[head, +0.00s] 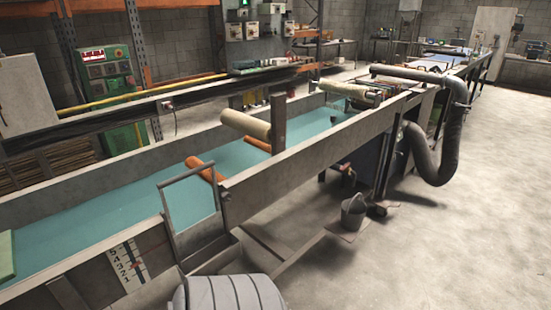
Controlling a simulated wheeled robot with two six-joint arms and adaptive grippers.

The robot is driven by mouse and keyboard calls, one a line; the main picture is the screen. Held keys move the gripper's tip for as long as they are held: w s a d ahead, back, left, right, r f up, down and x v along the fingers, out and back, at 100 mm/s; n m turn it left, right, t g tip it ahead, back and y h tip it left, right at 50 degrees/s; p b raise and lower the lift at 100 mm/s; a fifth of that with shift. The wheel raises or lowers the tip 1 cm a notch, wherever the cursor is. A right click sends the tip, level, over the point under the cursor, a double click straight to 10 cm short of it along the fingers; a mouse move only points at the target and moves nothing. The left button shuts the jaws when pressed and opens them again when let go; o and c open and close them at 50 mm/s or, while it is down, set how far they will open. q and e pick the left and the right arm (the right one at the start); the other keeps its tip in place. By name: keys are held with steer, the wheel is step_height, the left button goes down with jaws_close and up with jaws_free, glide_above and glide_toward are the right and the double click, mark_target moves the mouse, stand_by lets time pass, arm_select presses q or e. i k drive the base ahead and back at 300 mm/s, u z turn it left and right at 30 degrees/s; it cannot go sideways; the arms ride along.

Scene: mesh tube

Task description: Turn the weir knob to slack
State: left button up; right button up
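I cannot make out a weir knob in the head view. A grey upright metal frame (175,184) stands across the near end of a long trough (285,167) filled with blue-green water (110,210). The letters are too small to read surely. Neither of my grippers shows in this view.
Orange rollers (204,169) and a pale roller (246,125) lie across the trough. A ribbed grey rounded object (230,294) is at the bottom edge. A bucket (354,214) and a thick grey duct (450,140) stand right of the trough. The concrete floor (460,240) at right is clear.

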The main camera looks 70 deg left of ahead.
mark_target(226, 196)
steer(key=u, duration=0.3)
steer(key=i, duration=1.35)
steer(key=u, duration=1.4)
steer(key=i, duration=0.8)
steer(key=u, duration=1)
